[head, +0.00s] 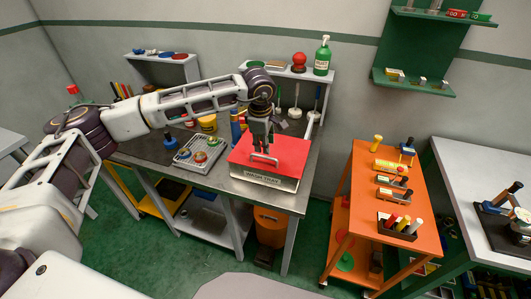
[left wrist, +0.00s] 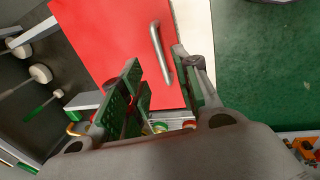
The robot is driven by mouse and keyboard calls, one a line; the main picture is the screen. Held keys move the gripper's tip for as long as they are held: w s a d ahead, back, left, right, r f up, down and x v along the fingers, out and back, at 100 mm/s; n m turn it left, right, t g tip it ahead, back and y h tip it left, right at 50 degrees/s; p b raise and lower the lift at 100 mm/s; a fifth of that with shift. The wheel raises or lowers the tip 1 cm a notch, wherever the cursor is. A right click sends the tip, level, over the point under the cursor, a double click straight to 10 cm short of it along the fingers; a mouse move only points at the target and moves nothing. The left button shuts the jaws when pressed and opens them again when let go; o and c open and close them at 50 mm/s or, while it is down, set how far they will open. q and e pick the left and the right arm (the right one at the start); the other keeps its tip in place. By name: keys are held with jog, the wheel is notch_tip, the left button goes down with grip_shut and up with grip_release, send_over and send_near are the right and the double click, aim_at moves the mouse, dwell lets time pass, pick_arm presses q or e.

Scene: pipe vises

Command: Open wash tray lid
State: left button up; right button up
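The wash tray (head: 262,178) stands on the grey workbench, with a white label front and a flat red lid (head: 286,150) that lies shut on it. A metal bar handle (head: 264,158) is on the lid near its front edge. My left gripper (head: 261,147) points down over the lid, just behind the handle in the head view. In the left wrist view the handle (left wrist: 161,52) shows beyond and between the two parted fingers, nearer the right one. Nothing is held. Whether a finger touches the handle cannot be told. My right gripper is out of view.
A grey rack with coloured knobs (head: 200,154) sits left of the tray. A shelf behind holds a green pump bottle (head: 322,57) and a red round object (head: 299,61); brushes hang below it. An orange cart (head: 362,210) stands to the right, across a floor gap.

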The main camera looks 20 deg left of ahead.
aim_at(265, 157)
pick_arm(q)
jog(key=shift+w+f+p, duration=0.15)
jog(key=shift+w+f, duration=0.05)
jog(key=shift+f, duration=0.9)
jog(key=shift+w+f+p, duration=0.15)
jog(key=shift+w+f, duration=0.1)
jog(key=shift+f, duration=0.8)
jog(key=shift+w+f+p, duration=0.15)
jog(key=shift+w+f, duration=0.05)
jog(key=shift+f, duration=0.9)
grip_shut()
